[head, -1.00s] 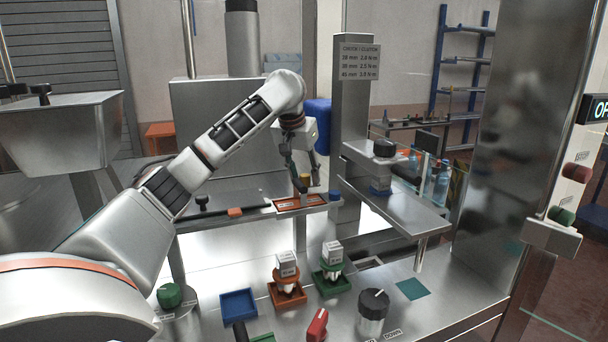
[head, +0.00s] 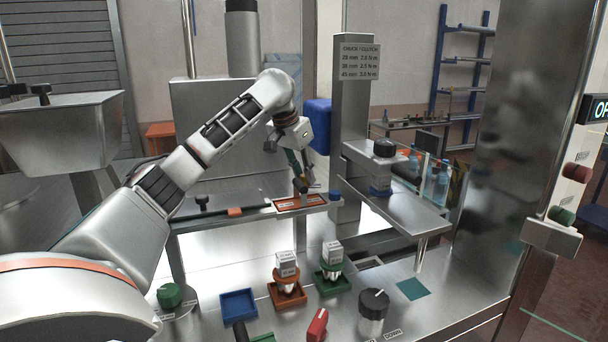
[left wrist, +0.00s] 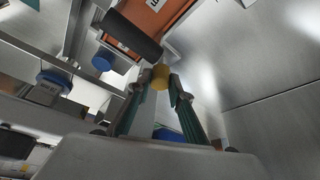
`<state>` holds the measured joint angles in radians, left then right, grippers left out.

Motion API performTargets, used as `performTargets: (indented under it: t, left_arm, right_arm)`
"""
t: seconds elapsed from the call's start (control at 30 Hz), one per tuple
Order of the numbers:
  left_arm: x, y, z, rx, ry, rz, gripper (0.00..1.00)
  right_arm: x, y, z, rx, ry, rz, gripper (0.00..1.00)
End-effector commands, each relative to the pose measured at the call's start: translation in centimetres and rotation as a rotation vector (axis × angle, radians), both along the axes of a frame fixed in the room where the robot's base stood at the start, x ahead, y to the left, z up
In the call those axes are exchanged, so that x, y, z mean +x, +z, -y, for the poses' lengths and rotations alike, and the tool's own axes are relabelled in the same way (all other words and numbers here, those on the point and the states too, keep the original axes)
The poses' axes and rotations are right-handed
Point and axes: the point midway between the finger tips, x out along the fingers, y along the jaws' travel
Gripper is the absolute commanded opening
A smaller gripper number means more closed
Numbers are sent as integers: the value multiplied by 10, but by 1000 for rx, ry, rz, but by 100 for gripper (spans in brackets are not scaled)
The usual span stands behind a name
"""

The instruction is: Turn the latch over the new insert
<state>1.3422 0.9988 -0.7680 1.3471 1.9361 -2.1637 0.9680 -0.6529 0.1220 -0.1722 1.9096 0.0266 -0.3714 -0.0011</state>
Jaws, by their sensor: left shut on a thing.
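My left gripper (head: 303,176) reaches down over the orange insert (head: 290,205), which lies at the right end of the steel rail. In the left wrist view, the left gripper's fingers (left wrist: 160,82) close together on a small yellow piece (left wrist: 161,74). This piece sits against the end of a dark round latch bar (left wrist: 133,34). The bar crosses in front of the orange insert (left wrist: 158,16), which bears a white label. In the head view the dark latch (head: 300,186) shows below the fingers, partly hidden by them. My right gripper is in neither view.
A blue knob (head: 335,196) stands just right of the insert. The steel chuck post (head: 352,120) and its plate stand further right. Blue (head: 239,304), orange (head: 287,297) and green (head: 332,284) trays sit on the bench below.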

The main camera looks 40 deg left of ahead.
Motion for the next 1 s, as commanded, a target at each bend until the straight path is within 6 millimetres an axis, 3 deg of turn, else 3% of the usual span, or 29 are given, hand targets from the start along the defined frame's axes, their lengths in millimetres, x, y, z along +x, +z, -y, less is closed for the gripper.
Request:
performTargets:
  t: [1.0]
  left_arm:
    - [3, 2, -4, -3, -965, 4, 0]
  right_arm:
    - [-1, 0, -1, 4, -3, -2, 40]
